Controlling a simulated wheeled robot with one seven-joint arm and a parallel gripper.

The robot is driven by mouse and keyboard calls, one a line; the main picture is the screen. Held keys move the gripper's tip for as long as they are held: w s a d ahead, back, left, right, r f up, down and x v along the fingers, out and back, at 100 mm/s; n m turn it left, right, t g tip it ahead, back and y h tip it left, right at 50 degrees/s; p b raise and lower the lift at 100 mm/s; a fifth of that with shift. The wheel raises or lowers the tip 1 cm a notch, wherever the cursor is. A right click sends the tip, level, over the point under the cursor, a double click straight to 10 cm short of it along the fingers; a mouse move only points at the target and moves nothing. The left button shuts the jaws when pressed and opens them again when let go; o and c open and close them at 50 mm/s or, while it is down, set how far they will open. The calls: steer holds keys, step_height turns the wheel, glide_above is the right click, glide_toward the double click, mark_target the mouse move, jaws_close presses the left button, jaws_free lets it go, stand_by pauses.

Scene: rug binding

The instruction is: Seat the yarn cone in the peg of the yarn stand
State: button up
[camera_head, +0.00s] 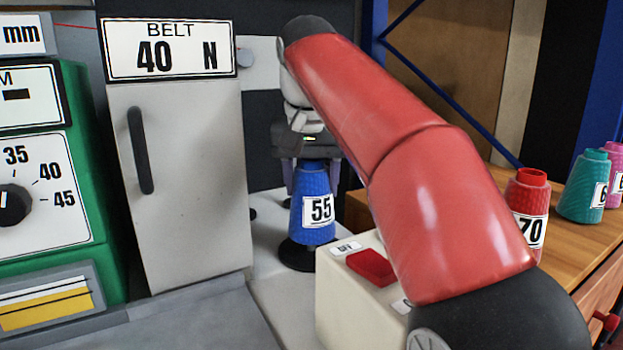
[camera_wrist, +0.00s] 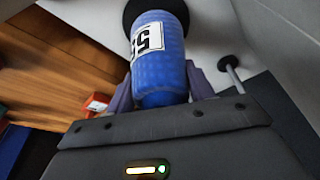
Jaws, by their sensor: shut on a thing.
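The blue yarn cone (camera_head: 317,217) with a white "55" label stands upright, wide end down. It also shows in the wrist view (camera_wrist: 159,78). My gripper (camera_head: 311,176) is shut on the cone's upper part from above, with a purple-grey finger on each side; the fingers show in the wrist view (camera_wrist: 160,90) too. The yarn stand's round black base (camera_head: 296,256) is under the cone, its edge showing a little more to the left. The peg is hidden. I cannot tell whether the cone's lower end touches the base.
A cream box with a red switch (camera_head: 371,267) stands close in front, right of the cone. A grey cabinet (camera_head: 182,190) is at left. The wooden bench at right holds red (camera_head: 528,205), teal (camera_head: 584,187) and pink cones. A thin rod (camera_wrist: 231,73) is beside the cone.

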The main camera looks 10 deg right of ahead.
mark_target(311, 163)
steer(key=shift+f+b, duration=0.9)
steer(key=shift+f, duration=0.4)
steer(key=o, duration=1.4)
steer(key=shift+r, duration=0.1)
steer(key=shift+c, duration=0.2)
steer(key=p+v, duration=0.3)
steer(key=v, duration=0.3)
steer(key=shift+r, duration=0.3)
steer(key=shift+s+r+p, duration=0.15)
steer(key=shift+r+p, duration=0.15)
steer(key=shift+r, duration=0.25)
